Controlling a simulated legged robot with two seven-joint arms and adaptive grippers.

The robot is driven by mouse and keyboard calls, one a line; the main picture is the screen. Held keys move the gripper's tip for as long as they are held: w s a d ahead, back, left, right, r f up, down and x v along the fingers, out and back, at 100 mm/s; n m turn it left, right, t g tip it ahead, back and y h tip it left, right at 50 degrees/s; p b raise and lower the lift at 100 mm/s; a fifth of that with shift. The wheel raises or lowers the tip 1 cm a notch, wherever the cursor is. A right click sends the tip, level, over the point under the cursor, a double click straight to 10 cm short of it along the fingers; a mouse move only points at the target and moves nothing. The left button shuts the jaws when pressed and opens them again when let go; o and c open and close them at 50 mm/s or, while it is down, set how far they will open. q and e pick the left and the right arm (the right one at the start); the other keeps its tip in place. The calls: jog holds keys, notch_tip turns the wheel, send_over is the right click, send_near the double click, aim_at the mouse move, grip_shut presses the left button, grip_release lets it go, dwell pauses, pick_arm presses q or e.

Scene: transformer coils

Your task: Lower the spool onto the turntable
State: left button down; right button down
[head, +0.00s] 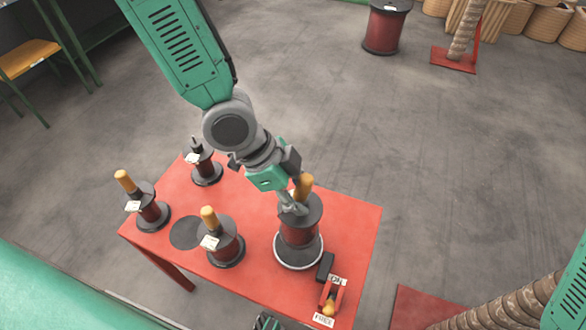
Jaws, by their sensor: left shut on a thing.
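The spool (299,232) has a dark red winding, dark flanges and a wooden handle on top. It stands upright at the right part of the red table. My left gripper (293,206) is shut on the spool at its top, beside the handle. The turntable (299,264) is a dark disc with a pale rim directly under the spool, which hides most of it. I cannot tell whether the spool's lower flange touches it or hangs just above.
Other spools stand on the red table (350,222): one at the back (205,164), one at the left (152,212), one in the front middle (226,246). A dark round patch (185,232) is empty. A red device (332,296) and a black block (325,266) sit close to the turntable.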

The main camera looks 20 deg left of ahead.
pick_arm(q)
jog(key=shift+d+r, duration=0.1)
jog(key=shift+d, duration=0.1)
jog(key=shift+s+a+f+b, duration=0.1)
jog(key=shift+a+f+b, duration=0.1)
jog(key=shift+f+b, duration=0.3)
jog(key=shift+a+f+b, duration=0.2)
jog(key=shift+f+b, duration=0.25)
notch_tip(320, 180, down, 2)
jog(key=shift+d+f+b, duration=0.1)
jog(key=shift+f+b, duration=0.15)
jog(key=shift+b, duration=1)
jog(key=shift+d+f+b, duration=0.25)
jog(key=shift+f+b, duration=0.3)
jog(key=shift+b, duration=0.05)
jog(key=shift+a, duration=0.3)
jog(key=shift+r+p, duration=0.15)
jog(key=shift+p, duration=0.15)
jog(key=shift+d, duration=0.2)
